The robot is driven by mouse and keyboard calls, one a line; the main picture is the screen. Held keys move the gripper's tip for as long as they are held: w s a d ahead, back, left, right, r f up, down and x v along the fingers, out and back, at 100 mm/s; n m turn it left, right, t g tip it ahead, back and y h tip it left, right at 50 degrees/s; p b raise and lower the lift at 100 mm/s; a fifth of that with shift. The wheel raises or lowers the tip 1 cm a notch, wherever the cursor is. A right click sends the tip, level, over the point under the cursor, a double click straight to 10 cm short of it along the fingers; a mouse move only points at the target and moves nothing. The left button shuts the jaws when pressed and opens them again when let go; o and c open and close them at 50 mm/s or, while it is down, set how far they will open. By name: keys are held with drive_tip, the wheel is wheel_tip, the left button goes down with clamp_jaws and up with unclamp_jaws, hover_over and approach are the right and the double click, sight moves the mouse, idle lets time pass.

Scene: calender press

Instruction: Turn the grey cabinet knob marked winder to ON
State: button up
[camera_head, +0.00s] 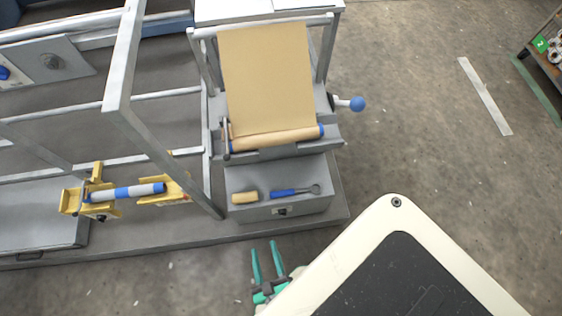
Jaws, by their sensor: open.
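My gripper (264,246) has teal fingers, spread apart and empty. It is low in the picture, above the floor and just in front of the machine's base edge. A grey cabinet (243,214) stands behind it on the base, under the roller frame. A small pale-and-dark fitting (280,211) shows on the cabinet's front face, apart from my gripper. From this steep angle I cannot tell whether it is the winder knob, and I cannot read any marking or setting.
A blue-handled tool (290,192) and a tan roll (244,197) lie on the cabinet top. A tan sheet (266,75) runs to a roller above. A grey frame post (124,55) and yellow brackets (72,201) stand left.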

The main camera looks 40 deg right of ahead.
sight(282, 213)
drive_tip(key=w+d+f+g+h, duration=0.15)
drive_tip(key=d+f, duration=0.25)
drive_tip(key=f, duration=0.5)
drive_tip(key=d+f+g+h, duration=0.2)
drive_tip(key=d+f+h, duration=0.15)
drive_tip(key=f, duration=0.55)
drive_tip(key=x, duration=1.1)
drive_tip(key=shift+a+f+y, duration=0.2)
drive_tip(key=shift+f+y, duration=0.1)
drive_tip(key=shift+f, duration=0.1)
drive_tip(key=shift+w, duration=0.15)
drive_tip(key=c, duration=1)
drive_tip(key=shift+c, duration=0.2)
